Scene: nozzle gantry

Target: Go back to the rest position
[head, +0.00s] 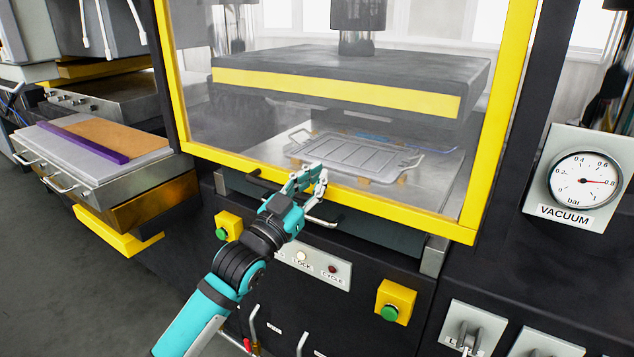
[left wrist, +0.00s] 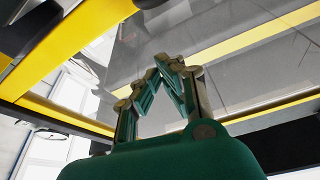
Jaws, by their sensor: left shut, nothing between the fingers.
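My left gripper (head: 312,176) is in front of the yellow-framed clear guard (head: 340,199) of the press, near its lower yellow bar. Its fingers are shut and empty. In the left wrist view my left gripper (left wrist: 168,66) shows its fingertips together, with the clear panel and yellow bars beyond. Whether the fingertips touch the guard cannot be told. My right gripper is in neither view.
Behind the guard a grey metal tray (head: 355,156) lies under the raised press plate (head: 350,80). Below are a green button on a yellow box (head: 395,300) and a lamp panel (head: 312,264). A vacuum gauge (head: 584,182) is at right.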

